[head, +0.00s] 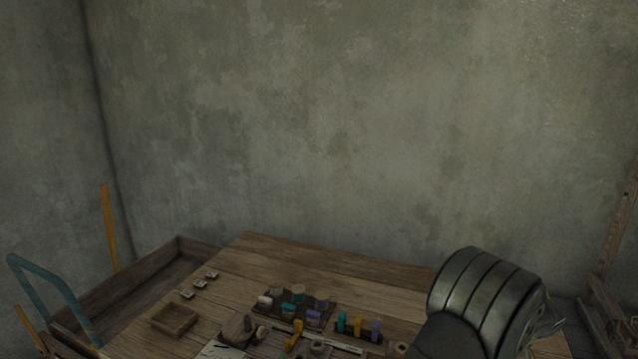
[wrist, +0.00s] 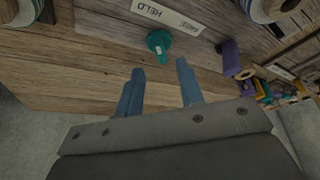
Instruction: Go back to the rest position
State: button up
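My gripper (wrist: 160,68) shows in the wrist view with its two blue fingers apart and nothing between them. A teal knob-like piece (wrist: 159,41) is on the wooden surface just beyond the fingertips, apart from them in the picture. Its exact distance from the fingers cannot be told. In the head view my arm fills the lower right, and the fingers cannot be made out there. The wooden table (head: 320,262) lies below and to the left of my arm.
A tray of coloured spools (head: 294,300), upright coloured pieces (head: 358,325) and a small wooden box (head: 174,319) are on the table. The table's back is clear; a wall stands behind.

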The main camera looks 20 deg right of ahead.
jog(key=x, duration=0.5)
jog(key=shift+w+f, duration=0.1)
jog(key=shift+f, duration=0.25)
jog(key=d+v, duration=0.1)
jog(key=v, duration=1.7)
jog(key=x, duration=1.1)
jog(key=a+x, duration=0.1)
jog(key=x, duration=0.5)
jog(key=shift+f, duration=0.2)
jog(key=shift+w+f, duration=0.25)
jog(key=shift+f, duration=0.05)
jog(key=m, duration=0.2)
jog(key=m+h, duration=0.1)
jog(key=m, duration=0.1)
jog(key=m+h, duration=0.1)
jog(key=m, duration=0.1)
jog(key=shift+a+g, duration=0.25)
jog(key=shift+g, duration=0.15)
jog(key=v, duration=1.1)
jog(key=shift+a+r, duration=0.2)
jog(key=shift+r, duration=0.05)
jog(key=shift+w, duration=0.1)
